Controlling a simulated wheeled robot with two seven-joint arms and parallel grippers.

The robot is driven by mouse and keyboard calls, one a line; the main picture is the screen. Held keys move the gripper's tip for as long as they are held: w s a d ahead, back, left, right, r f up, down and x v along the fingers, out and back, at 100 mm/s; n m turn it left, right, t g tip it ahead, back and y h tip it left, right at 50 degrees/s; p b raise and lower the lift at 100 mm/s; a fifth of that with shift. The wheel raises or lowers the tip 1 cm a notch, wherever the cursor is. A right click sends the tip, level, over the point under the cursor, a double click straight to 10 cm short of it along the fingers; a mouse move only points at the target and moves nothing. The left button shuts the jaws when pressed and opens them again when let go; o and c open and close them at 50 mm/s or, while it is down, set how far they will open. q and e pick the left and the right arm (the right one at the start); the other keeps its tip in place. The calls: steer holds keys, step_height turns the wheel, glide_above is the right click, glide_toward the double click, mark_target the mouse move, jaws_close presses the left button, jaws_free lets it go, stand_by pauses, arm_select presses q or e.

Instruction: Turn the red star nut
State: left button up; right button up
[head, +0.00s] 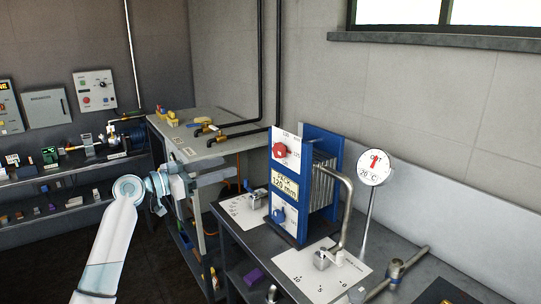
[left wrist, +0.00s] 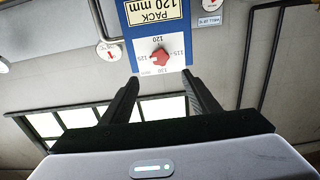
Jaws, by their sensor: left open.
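The red star nut (head: 280,150) sits on a white dial plate on the upper front of a blue-framed plate pack (head: 284,190). In the left wrist view the red star nut (left wrist: 160,55) shows upside down, ringed by numbers, beyond the fingers. My left gripper (head: 235,170) is to the left of the pack, apart from the nut. In the left wrist view my left gripper (left wrist: 166,85) is open and empty, its fingers to either side of the nut's line of sight. My right gripper is not in view.
A blue knob (head: 279,215) sits lower on the pack. A bent pipe (head: 346,205) and a round gauge (head: 374,167) stand to its right. A grey bench (head: 200,150) with pipes and a yellow item stands behind my left arm. Shelves line the left wall.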

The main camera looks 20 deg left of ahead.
mark_target(276, 153)
arm_select(q)
steer(key=p+x, duration=0.6)
steer(key=x, duration=1)
steer(key=shift+r+p, duration=0.15)
steer(key=shift+p, duration=0.15)
steer(key=shift+w+d, duration=0.4)
steer(key=shift+w, duration=0.1)
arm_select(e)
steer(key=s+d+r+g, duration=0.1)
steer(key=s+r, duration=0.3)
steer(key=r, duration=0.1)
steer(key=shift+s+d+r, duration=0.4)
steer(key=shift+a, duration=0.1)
arm_select(q)
steer(key=c, duration=1)
